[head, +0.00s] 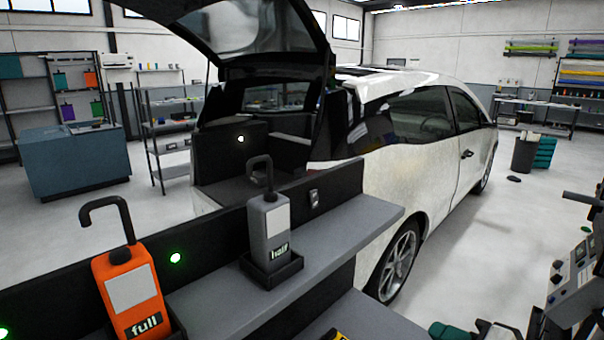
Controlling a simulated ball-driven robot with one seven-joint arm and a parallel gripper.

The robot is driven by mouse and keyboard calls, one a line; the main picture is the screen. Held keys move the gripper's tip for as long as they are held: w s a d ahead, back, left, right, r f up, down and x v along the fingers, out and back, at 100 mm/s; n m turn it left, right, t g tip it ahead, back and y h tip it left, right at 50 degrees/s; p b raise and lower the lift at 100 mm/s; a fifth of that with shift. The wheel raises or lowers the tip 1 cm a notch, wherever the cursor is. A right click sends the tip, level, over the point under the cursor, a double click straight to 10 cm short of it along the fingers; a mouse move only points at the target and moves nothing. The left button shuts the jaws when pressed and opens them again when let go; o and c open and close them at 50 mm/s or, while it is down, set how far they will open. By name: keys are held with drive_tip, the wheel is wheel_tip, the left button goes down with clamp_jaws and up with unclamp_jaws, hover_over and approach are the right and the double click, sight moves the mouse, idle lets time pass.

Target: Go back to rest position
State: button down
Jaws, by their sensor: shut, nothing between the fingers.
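My gripper cannot be made out in the head view. An orange case labelled "full" (131,290), with a black hook on top, stands at the lower left of the bench. A grey case labelled "half" (269,230), also with a black hook, stands upright in a dark holder on the grey shelf (345,232).
A white car (415,175) with its rear hatch raised stands behind the bench. Equipment with a panel (578,275) fills the lower right edge. A bin (525,152) and teal crates (544,152) stand at the back right. Floor (490,245) right of the car is largely clear.

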drive_tip(key=s+d+f+n+g+h+b, duration=0.2)
drive_tip(key=s+f+g+b, duration=0.3)
drive_tip(key=s+f, duration=1)
drive_tip(key=s+d+f+n+g+h+b, duration=0.2)
drive_tip(key=s+f+n+g+h+b, duration=0.2)
drive_tip(key=s+f, duration=1.1)
wheel_tip(320, 180, down, 6)
drive_tip(key=shift+f+n+g+h+b, duration=0.1)
drive_tip(key=shift+n+g+h+b, duration=0.3)
drive_tip(key=shift+g, duration=0.5)
